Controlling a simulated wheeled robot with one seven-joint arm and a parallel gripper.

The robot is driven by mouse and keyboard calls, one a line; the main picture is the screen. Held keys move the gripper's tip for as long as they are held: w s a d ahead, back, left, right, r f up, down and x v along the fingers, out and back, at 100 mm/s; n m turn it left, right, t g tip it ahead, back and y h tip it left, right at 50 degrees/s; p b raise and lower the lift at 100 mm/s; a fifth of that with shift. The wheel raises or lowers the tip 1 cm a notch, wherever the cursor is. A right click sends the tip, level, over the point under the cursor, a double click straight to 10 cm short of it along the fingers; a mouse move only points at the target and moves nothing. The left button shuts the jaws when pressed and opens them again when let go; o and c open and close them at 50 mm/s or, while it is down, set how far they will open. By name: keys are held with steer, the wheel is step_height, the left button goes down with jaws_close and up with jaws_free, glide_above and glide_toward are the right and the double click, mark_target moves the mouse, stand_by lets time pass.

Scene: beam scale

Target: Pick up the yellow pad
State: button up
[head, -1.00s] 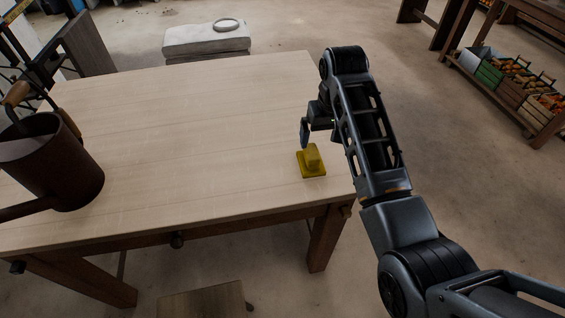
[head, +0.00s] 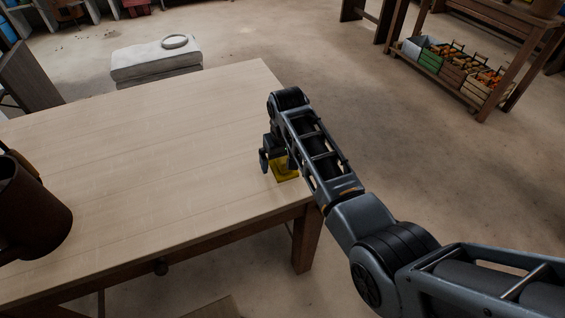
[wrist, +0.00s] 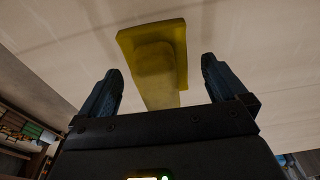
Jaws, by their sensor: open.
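The yellow pad (head: 287,175) lies on the wooden table near its right edge, a flat base with a raised block on top. My gripper (head: 274,165) is lowered over it and hides part of it in the head view. In the wrist view the yellow pad (wrist: 157,62) shows between and beyond the two dark fingertips. My gripper (wrist: 160,78) is open there, with a finger on each side of the raised block. I cannot tell whether a finger touches it.
The wooden table (head: 150,150) is mostly bare. A dark brown watering can (head: 35,215) stands at its left. A pale block with a ring (head: 155,62) lies beyond the table. A shelf with fruit crates (head: 450,75) stands at the far right.

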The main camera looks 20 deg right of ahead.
steer(key=c, duration=1.2)
steer(key=shift+o, duration=0.2)
steer(key=shift+r, duration=0.1)
steer(key=shift+w+r, duration=0.1)
steer(key=shift+r, duration=0.35)
steer(key=r, duration=0.1)
steer(key=s+r, duration=0.1)
steer(key=r, duration=0.1)
steer(key=shift+d+r, duration=0.15)
steer(key=shift+r, duration=0.1)
steer(key=s+d+r, duration=0.2)
steer(key=s+r, duration=0.4)
steer(key=s, duration=0.4)
steer(key=shift+s+r+b, duration=0.25)
steer(key=shift+s+b, duration=0.05)
steer(key=shift+b, duration=0.15)
